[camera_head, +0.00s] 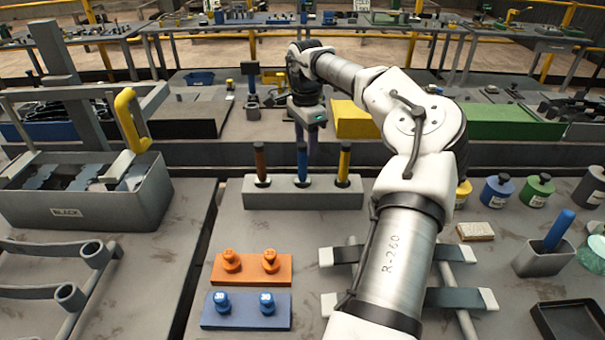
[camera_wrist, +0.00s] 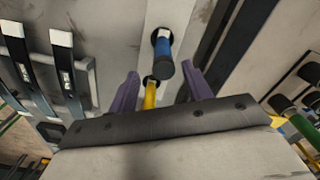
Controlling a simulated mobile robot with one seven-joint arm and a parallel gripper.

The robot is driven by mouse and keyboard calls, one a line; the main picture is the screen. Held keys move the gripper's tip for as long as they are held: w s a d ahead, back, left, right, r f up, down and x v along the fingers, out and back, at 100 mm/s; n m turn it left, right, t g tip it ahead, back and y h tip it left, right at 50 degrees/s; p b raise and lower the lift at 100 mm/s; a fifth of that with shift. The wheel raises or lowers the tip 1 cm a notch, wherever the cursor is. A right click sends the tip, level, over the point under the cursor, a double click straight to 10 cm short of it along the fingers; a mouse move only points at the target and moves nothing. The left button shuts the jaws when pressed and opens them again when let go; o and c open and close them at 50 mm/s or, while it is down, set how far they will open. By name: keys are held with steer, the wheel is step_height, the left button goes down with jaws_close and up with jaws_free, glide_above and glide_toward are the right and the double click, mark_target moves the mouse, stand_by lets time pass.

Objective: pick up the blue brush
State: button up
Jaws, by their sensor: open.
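The blue brush (camera_head: 302,160) stands upright, handle up, in the middle of a grey block (camera_head: 258,200), between a brown-handled one (camera_head: 260,162) and a yellow-handled one (camera_head: 344,162). Its lower end is hidden in the block. My gripper (camera_head: 306,150) is open and points down, right at or just behind the blue handle. In the wrist view, the blue handle (camera_wrist: 164,58) shows between and slightly beyond the purple fingertips (camera_wrist: 161,72). The yellow handle (camera_wrist: 150,94) shows nearer the palm, also between the fingers. I cannot tell whether a finger touches either handle.
An orange block (camera_head: 250,269) and a blue block (camera_head: 246,311) with knobs lie in front. A grey cup (camera_head: 541,262) with another blue handle (camera_head: 558,230) stands at right. A grey bin (camera_head: 90,208) is at left. Several lidded jars stand at right.

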mark_target(303, 156)
steer(key=shift+a+f+p, duration=0.2)
steer(key=shift+f+p, duration=0.3)
steer(key=shift+f, duration=0.1)
steer(key=f+p, duration=0.1)
steer(key=f, duration=0.3)
steer(key=shift+w+a+f+p, duration=0.1)
steer(key=shift+a+f+p, duration=0.1)
steer(key=shift+p, duration=0.15)
steer(key=shift+r, duration=0.1)
steer(key=c, duration=1.1)
